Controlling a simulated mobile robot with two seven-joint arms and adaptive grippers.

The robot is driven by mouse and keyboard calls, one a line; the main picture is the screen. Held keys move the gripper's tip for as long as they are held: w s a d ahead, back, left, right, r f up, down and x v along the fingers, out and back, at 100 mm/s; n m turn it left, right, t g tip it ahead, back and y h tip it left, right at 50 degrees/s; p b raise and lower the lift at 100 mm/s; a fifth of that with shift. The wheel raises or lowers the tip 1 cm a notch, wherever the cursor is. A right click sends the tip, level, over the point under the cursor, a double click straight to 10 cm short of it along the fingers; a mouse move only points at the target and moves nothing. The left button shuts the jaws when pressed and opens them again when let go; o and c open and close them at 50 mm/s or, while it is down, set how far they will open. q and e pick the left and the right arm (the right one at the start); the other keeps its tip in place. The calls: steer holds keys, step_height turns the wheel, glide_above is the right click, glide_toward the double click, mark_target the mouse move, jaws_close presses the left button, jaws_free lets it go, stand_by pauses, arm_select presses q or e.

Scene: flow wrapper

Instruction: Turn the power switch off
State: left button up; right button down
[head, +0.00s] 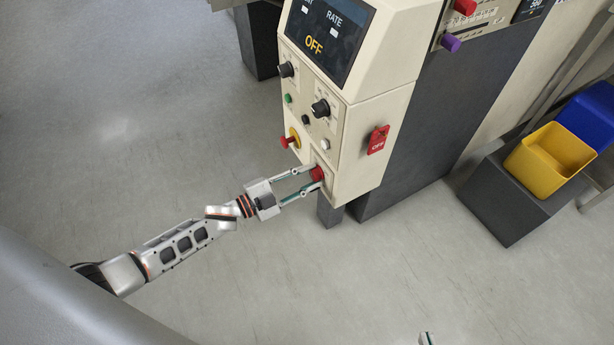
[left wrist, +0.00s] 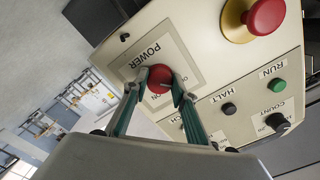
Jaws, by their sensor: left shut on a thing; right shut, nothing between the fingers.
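The power switch is a round red knob (head: 317,173) low on the front of the cream control box (head: 366,150). In the left wrist view the red knob (left wrist: 159,79) sits on a plate marked POWER, with ON partly readable below it. My left gripper (head: 312,180) is shut on the knob, with one finger on each side; its fingers (left wrist: 158,88) also show in the left wrist view. The display (head: 328,40) on the box reads OFF. Only a tip of my right gripper (head: 427,339) shows at the bottom edge, away from the box.
A red emergency-type button on a yellow base (head: 291,138), black dials (head: 320,108) and small buttons sit above the knob. Yellow (head: 550,160) and blue bins stand at right. The floor in front is clear.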

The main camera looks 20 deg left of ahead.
arm_select(q)
steer(key=shift+n, duration=0.3)
stand_by(0.4)
steer(key=o, duration=1.1)
steer(key=v, duration=1.2)
